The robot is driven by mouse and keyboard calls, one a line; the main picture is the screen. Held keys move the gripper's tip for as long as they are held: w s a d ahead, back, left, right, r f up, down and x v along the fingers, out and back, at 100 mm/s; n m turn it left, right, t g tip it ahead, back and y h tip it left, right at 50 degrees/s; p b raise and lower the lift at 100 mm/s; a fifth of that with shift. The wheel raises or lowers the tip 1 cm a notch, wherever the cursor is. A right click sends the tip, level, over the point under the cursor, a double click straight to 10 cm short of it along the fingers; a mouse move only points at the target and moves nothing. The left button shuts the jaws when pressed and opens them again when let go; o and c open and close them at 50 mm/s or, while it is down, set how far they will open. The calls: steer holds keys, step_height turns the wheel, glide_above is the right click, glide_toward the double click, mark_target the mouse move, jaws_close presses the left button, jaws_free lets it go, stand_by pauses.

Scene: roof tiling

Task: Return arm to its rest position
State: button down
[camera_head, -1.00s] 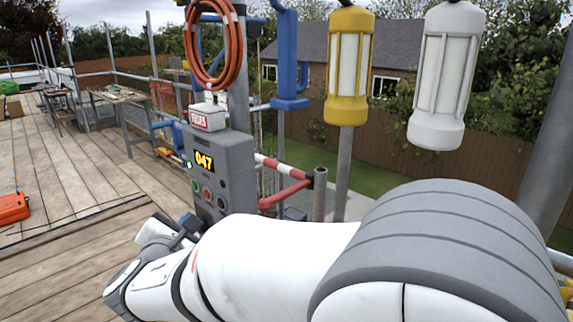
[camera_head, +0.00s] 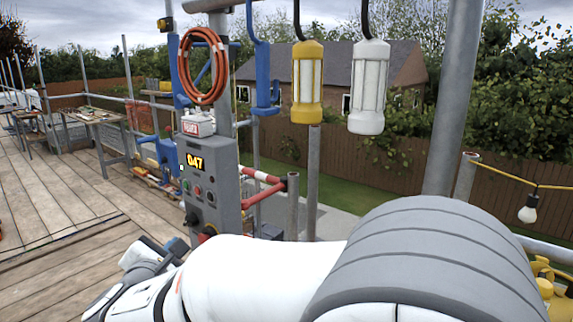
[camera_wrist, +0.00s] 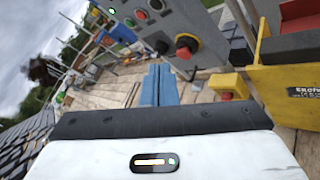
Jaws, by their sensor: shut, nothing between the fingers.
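My white and grey arm stretches across the bottom of the head view, with its wrist at the lower left. My gripper (camera_wrist: 158,86) shows in the wrist view as two blue fingers pressed together, with nothing between them. In the head view the gripper is mostly hidden behind my wrist. The fingers point toward wooden decking, below and left of a grey control box (camera_wrist: 205,22) with buttons and a red knob (camera_wrist: 186,46). I cannot tell the exact gap to the box.
The control box (camera_head: 210,178), reading 047, stands on the pole behind my wrist. A yellow lamp (camera_head: 307,85) and a white lamp (camera_head: 369,88) hang above my arm. A yellow holder (camera_wrist: 290,92) is at the wrist view's right. Decking (camera_head: 50,200) at left is largely clear.

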steer(key=s+d+f+m+g+h, duration=0.1)
steer(key=d+f+m+g+h, duration=0.3)
steer(key=d, duration=0.6)
steer(key=d+m+g, duration=0.2)
steer(key=d+m, duration=0.3)
steer(key=d, duration=0.5)
steer(key=s+d+f+m+g+h, duration=0.15)
steer(key=d+m, duration=0.35)
steer(key=d, duration=0.5)
steer(key=s+d+f+m+g+y, duration=0.2)
steer(key=s+d+m, duration=0.1)
steer(key=s+m, duration=0.3)
steer(key=s+d+f+m+g+y, duration=0.3)
steer(key=s+d+m, duration=0.1)
steer(key=s+m, duration=0.3)
steer(key=shift+d+f+m, duration=0.2)
steer(key=shift+f+m, duration=0.05)
steer(key=shift+m, duration=0.55)
steer(key=c, duration=2.2)
jaws_free()
steer(key=shift+s+g, duration=0.1)
steer(key=shift+g, duration=0.15)
